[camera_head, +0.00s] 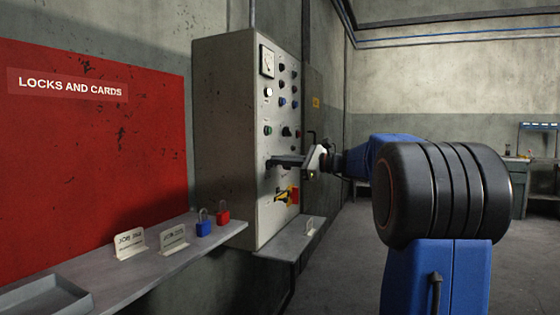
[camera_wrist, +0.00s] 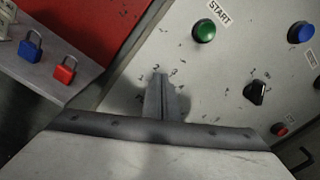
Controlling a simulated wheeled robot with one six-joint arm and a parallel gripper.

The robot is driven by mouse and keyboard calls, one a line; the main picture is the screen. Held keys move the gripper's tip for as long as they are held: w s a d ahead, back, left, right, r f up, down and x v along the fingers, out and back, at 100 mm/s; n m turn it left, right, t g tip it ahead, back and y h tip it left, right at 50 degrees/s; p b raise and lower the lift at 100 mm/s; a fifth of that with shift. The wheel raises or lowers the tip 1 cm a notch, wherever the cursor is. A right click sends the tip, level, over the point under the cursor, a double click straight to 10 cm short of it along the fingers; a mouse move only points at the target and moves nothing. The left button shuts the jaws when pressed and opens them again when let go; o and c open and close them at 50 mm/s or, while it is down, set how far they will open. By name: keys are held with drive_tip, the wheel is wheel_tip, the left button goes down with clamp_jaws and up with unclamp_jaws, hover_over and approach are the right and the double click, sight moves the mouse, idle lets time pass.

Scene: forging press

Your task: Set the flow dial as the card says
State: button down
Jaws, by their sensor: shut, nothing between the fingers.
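My gripper (camera_head: 272,162) is shut and reaches to the face of the grey control panel (camera_head: 225,120), below the row with the green button. In the wrist view the shut fingers (camera_wrist: 160,82) cover a spot ringed by small numbers, a 2 and a 3 among them. Any knob there is hidden, and I cannot tell if the fingers touch it. A black pointer knob (camera_wrist: 257,91) with marks around it sits to the right and also shows in the head view (camera_head: 287,131). No flow label is readable. Two cards, a job card (camera_head: 130,243) and another card (camera_head: 173,239), stand on the shelf; their small print is unreadable.
A green START button (camera_wrist: 204,31), a blue button (camera_wrist: 301,32) and a small red button (camera_wrist: 280,129) are near the fingers. A red-and-yellow switch (camera_head: 287,195) sits below. Blue (camera_head: 204,225) and red (camera_head: 223,214) padlocks stand on the shelf (camera_head: 165,262).

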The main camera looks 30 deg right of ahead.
drive_tip(key=shift+f, duration=0.2)
idle(0.5)
drive_tip(key=shift+r, duration=0.1)
drive_tip(key=shift+s+d+r, duration=0.1)
drive_tip(key=shift+s+r, duration=0.15)
drive_tip(key=shift+r, duration=0.15)
drive_tip(key=v, duration=0.8)
idle(0.4)
idle(0.4)
